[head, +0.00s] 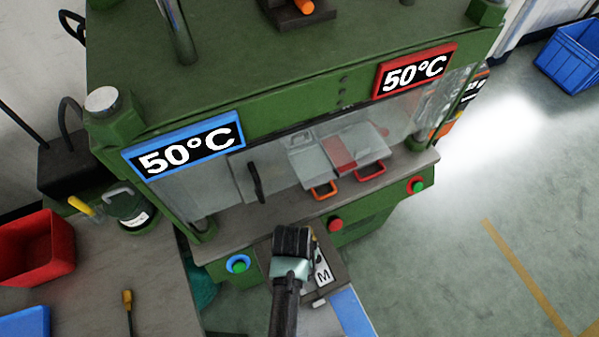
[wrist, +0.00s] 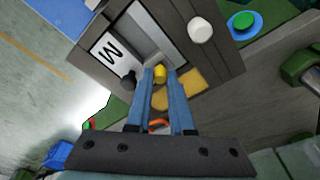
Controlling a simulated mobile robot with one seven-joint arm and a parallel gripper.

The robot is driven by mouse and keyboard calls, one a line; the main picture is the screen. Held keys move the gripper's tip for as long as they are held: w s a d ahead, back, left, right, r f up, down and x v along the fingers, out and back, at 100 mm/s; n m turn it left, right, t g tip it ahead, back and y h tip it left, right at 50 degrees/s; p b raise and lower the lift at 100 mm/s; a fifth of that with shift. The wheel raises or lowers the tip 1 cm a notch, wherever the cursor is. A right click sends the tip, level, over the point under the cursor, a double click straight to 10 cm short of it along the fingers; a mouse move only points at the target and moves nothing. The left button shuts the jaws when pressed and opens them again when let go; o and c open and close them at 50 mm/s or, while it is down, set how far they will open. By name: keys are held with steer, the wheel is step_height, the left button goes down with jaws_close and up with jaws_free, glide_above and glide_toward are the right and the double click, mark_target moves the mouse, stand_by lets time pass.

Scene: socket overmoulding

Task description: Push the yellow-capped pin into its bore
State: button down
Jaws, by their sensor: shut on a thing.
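The yellow-capped pin (wrist: 160,72) shows its cap between my fingertips in the wrist view, over the pale recess of a dark grey block (wrist: 107,29) with a white "M" label. My gripper (wrist: 160,76) is shut on it, its two blue fingers on either side of the cap. In the head view my gripper (head: 292,245) is at the block in front of the green press, and hides part of the block. The pin's shaft and the bore are hidden, so I cannot tell how deep the pin sits.
On the block are a white knob (wrist: 200,30) and a black knob (wrist: 128,78), close to my fingers. The green press (head: 300,100) stands behind, with trays with orange and red handles (head: 370,171). A red bin (head: 35,248) stands on the left bench.

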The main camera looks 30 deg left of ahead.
stand_by(0.4)
steer(key=c, duration=0.7)
jaws_free()
steer(key=r, duration=0.4)
steer(key=s+r, duration=0.1)
steer(key=r, duration=0.3)
steer(key=s+r, duration=0.1)
steer(key=r, duration=0.4)
steer(key=shift+d+b, duration=0.1)
steer(key=shift+b, duration=0.3)
steer(key=shift+f, duration=0.1)
